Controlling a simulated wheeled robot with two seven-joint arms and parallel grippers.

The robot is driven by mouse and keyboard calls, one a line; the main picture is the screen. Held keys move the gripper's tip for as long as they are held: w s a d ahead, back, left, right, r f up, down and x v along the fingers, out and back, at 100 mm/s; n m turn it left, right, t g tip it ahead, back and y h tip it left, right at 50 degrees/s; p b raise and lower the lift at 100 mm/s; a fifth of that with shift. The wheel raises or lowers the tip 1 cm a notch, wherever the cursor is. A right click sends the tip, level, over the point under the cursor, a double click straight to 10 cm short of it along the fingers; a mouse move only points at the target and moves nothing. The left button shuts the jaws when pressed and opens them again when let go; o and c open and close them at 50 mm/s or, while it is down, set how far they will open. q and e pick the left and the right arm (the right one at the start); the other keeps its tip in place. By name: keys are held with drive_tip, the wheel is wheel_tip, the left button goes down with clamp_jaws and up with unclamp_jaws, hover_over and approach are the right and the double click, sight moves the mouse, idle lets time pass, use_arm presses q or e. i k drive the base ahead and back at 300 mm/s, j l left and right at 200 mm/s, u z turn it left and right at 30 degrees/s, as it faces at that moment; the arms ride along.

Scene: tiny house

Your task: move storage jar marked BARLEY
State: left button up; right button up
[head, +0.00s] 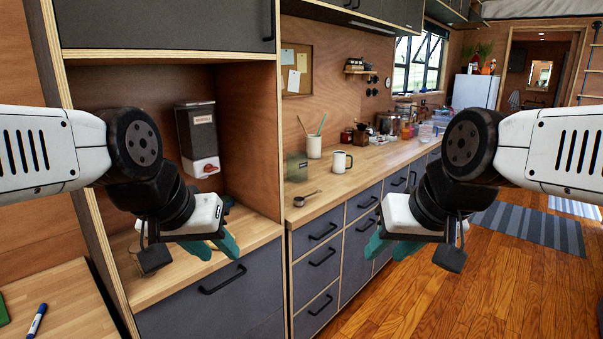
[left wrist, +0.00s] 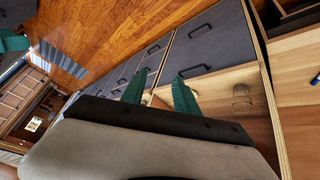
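I cannot make out a BARLEY label on any jar. A greenish see-through container (head: 297,167) stands on the counter, its marking too small to read. A clear round item (left wrist: 241,96) shows on the wooden surface in the left wrist view; I cannot tell what it is. My left gripper (head: 214,247) is empty in front of the niche, its teal fingers apart; they also show apart in the left wrist view (left wrist: 160,90). My right gripper (head: 391,247) is empty in front of the drawers, its fingers apart.
A dark dispenser (head: 197,138) hangs in the niche. On the counter (head: 335,178) are a measuring scoop (head: 305,198), a white mug (head: 341,161), a utensil cup (head: 314,146) and several jars further back. A blue marker (head: 37,320) lies at lower left.

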sight(296, 160)
drive_tip(key=i+l+u, duration=0.45)
drive_tip(key=i+l, duration=1.85)
